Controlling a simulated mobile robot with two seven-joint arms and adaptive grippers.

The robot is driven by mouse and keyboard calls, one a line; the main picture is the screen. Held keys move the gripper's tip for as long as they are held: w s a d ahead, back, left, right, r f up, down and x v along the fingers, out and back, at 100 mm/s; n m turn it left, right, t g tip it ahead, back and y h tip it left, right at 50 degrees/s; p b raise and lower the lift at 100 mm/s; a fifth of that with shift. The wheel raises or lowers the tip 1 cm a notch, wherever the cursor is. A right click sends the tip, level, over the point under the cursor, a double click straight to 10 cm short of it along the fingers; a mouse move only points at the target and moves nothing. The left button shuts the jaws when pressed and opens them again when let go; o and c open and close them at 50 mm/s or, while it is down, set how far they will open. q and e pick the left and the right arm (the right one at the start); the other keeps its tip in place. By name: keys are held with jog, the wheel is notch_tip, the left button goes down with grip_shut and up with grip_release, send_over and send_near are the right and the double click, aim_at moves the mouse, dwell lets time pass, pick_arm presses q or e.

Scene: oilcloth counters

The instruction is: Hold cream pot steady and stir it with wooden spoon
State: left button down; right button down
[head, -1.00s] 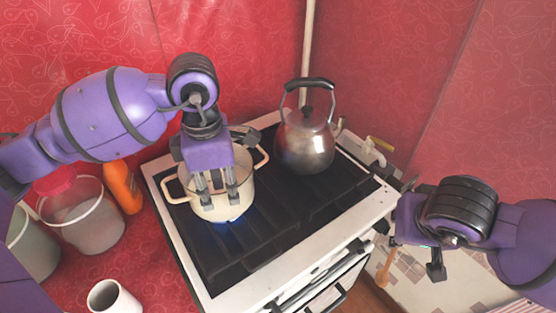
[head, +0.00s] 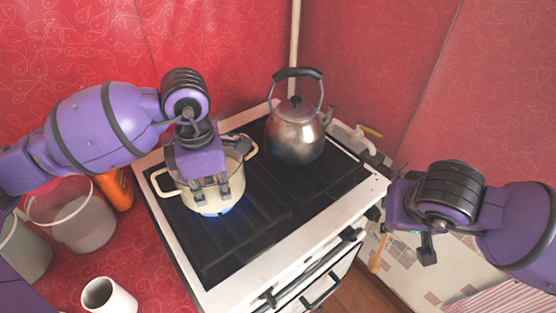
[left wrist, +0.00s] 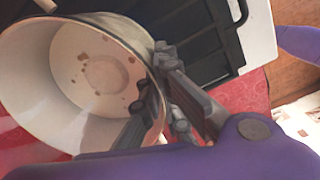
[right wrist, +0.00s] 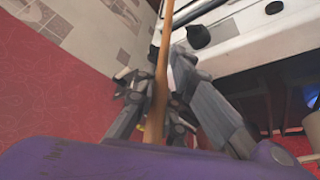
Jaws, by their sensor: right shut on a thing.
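The cream pot (head: 213,199) stands upright on a lit burner of the stove, left side. Its stained interior shows in the left wrist view (left wrist: 75,50). My left gripper (head: 207,188) points down at the pot's near rim; in the left wrist view its fingers (left wrist: 155,78) straddle the wall, one inside and one outside, with a gap between them. My right gripper (right wrist: 160,98) is shut on the wooden spoon (right wrist: 160,60), off the stove's right side. The spoon (head: 377,254) hangs partly visible below that gripper in the head view; its other end is hidden.
A steel kettle (head: 296,135) stands on the back of the stove (head: 255,225), right of the pot. The stove's front right is clear.

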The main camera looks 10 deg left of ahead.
dwell(0.7)
jog(key=w+r+m, duration=0.2)
jog(key=w+r, duration=0.9)
jog(key=w+a+r+n+y, duration=0.1)
jog(key=w+a+r+y, duration=0.1)
jog(key=w+a+r, duration=0.25)
jog(key=s+a+r+n+g+y, duration=0.1)
jog(key=s+a+r+n+y, duration=0.3)
jog(key=a, duration=0.7)
jog(key=a+r+n+g, duration=0.1)
jog(key=a+r, duration=0.4)
jog(key=a, duration=0.6)
jog(key=s+a+r+n+g+y, duration=0.1)
jog(key=s+a+r+n+y, duration=0.3)
jog(key=a, duration=0.7)
jog(key=shift+w+d+f+m+h, duration=0.5)
jog(key=shift+w+d+f+h, duration=0.8)
jog(key=shift+w, duration=1.6)
jog(key=s+a+f, duration=0.1)
jog(key=f, duration=0.5)
jog(key=s+a+f, duration=0.2)
jog(key=f, duration=0.4)
jog(key=shift+s+y, duration=0.3)
jog(key=shift+f, duration=0.1)
